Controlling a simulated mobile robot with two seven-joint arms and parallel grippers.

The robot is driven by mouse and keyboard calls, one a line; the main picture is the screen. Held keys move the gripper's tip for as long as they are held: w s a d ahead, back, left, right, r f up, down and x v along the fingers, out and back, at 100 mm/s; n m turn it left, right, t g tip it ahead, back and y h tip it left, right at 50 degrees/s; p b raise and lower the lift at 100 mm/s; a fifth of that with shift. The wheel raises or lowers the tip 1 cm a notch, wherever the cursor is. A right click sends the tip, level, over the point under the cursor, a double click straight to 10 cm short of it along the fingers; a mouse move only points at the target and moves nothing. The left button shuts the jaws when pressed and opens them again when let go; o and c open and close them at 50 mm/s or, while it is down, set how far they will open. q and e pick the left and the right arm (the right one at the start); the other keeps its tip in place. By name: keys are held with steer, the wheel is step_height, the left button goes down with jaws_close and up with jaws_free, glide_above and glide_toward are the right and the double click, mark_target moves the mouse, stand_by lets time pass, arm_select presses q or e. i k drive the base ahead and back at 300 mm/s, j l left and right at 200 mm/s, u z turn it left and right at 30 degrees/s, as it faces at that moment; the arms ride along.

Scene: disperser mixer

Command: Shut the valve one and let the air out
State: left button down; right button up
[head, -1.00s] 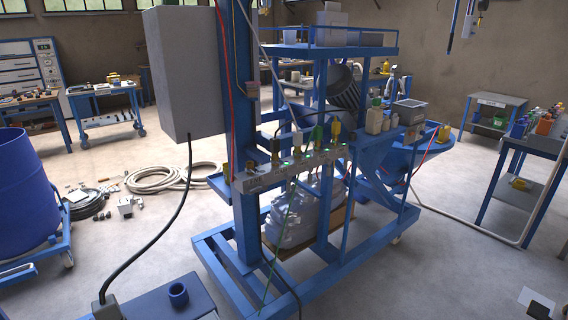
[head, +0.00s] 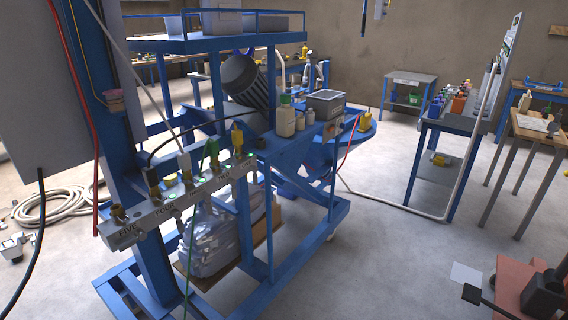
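A grey valve manifold (head: 178,208) is fixed across the front of the blue mixer frame (head: 152,262). Its labels FIVE and FOUR are readable at the near left end; the labels toward the far right end are too small to read surely, so I cannot tell which valve is one. Whether any valve is open or shut cannot be told. Neither of my grippers is in view.
A grey box (head: 38,90) hangs at the left, with a black cable. A clear bag (head: 212,242) sits low in the frame. A blue table (head: 447,128) with bottles and a wooden table (head: 535,125) stand right. Open floor (head: 385,265) lies between.

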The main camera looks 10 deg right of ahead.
mark_target(252, 168)
steer(key=i+l+z, duration=0.1)
steer(key=i+u, duration=0.1)
steer(key=u, duration=0.3)
steer(key=i+l+u, duration=0.1)
steer(key=u, duration=0.3)
steer(key=i+l+u, duration=0.15)
steer(key=l+u, duration=0.25)
steer(key=l, duration=0.2)
steer(key=i+l+u, duration=0.1)
steer(key=l+u, duration=0.3)
steer(key=l, duration=0.25)
steer(key=l+u, duration=0.4)
steer(key=l, duration=0.25)
steer(key=k+l, duration=0.1)
steer(key=l, duration=0.85)
